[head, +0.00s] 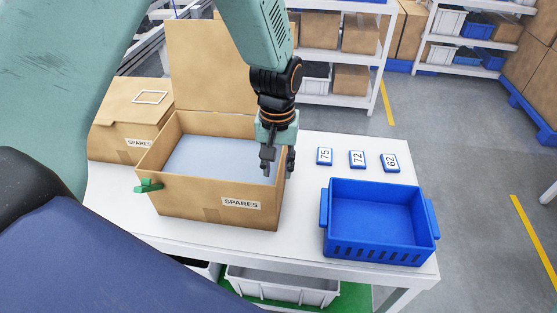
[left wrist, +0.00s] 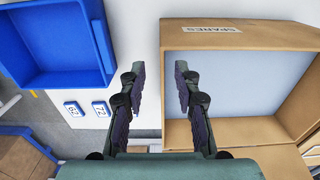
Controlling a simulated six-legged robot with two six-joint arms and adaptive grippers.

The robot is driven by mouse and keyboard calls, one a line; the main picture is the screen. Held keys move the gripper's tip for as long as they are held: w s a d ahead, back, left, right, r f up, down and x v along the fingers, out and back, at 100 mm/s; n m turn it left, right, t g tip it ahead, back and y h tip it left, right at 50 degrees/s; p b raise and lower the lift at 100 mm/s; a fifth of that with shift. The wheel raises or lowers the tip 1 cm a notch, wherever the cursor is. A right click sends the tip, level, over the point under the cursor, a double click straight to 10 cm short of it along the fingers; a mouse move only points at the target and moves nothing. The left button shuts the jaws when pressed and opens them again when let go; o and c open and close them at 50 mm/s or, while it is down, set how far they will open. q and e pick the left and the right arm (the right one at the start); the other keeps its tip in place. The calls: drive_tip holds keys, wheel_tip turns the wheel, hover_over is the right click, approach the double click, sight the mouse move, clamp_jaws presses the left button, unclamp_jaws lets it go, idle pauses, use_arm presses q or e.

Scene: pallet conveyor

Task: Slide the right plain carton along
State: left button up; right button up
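Two brown cartons stand on the white table, both with a SPARES label. The right carton (head: 185,198) is open, its tall flap (head: 212,65) upright at the back and a pale blue-grey surface inside. It also shows in the left wrist view (left wrist: 235,36). The left carton (head: 117,149) is closed and partly hidden behind it. My left gripper (head: 279,168) points down at the right carton's right wall. In the left wrist view its fingers (left wrist: 160,80) are apart, one on each side of that wall. Contact is not clear. My right gripper is not in view.
A blue crate (head: 331,230) stands empty on the table's right. Number tiles 75 (head: 325,156), 72 (head: 357,159) and 62 (head: 389,162) lie behind it. A small green piece (head: 148,186) is at the right carton's left side. Table is bare between carton and crate.

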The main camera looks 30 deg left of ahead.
sight(277, 180)
use_arm(q)
drive_tip(key=f, duration=0.5)
drive_tip(key=shift+w+a+f, duration=0.35)
drive_tip(key=shift+a+f, duration=0.05)
drive_tip(key=shift+s+d+f, duration=0.3)
drive_tip(key=shift+d+f, duration=0.05)
drive_tip(key=shift+f, duration=0.2)
drive_tip(key=shift+w+a+f, duration=0.3)
drive_tip(key=shift+w+f, duration=0.05)
drive_tip(key=shift+s+d+r, duration=0.2)
drive_tip(key=shift+s+d, duration=0.05)
drive_tip(key=shift+s, duration=0.05)
drive_tip(key=c, duration=0.5)
drive_tip(key=shift+c, duration=0.8)
drive_tip(key=shift+w+a, duration=0.1)
drive_tip(key=shift+a, duration=0.05)
clamp_jaws()
drive_tip(key=shift+f, duration=0.1)
